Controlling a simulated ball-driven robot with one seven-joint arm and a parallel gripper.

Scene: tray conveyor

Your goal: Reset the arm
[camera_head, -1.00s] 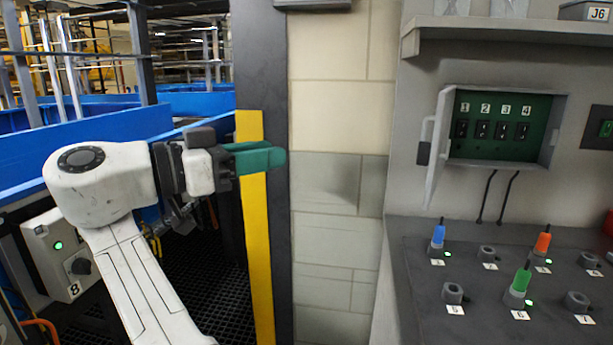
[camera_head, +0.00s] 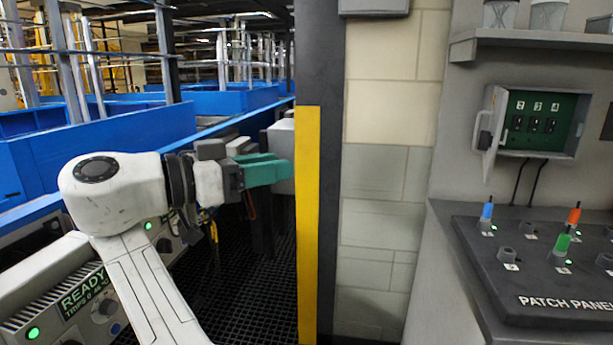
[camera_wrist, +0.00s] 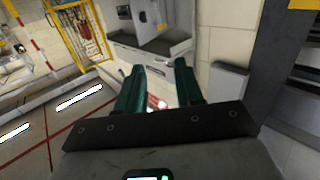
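My gripper (camera_head: 286,172) is in the left half of the head view, on my white arm. Its green fingers point right, level with the yellow stripe on a dark post. In the wrist view my gripper (camera_wrist: 160,66) has two green fingers with a clear gap between them. Nothing is held in that gap; floor and part of the room show through it.
A dark post (camera_head: 308,225) with a yellow stripe stands just right of my fingertips. Blue conveyor walls (camera_head: 105,135) run behind my arm. A READY control unit (camera_head: 85,300) is at lower left. The patch panel (camera_head: 535,275) and open breaker box (camera_head: 535,125) are at right.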

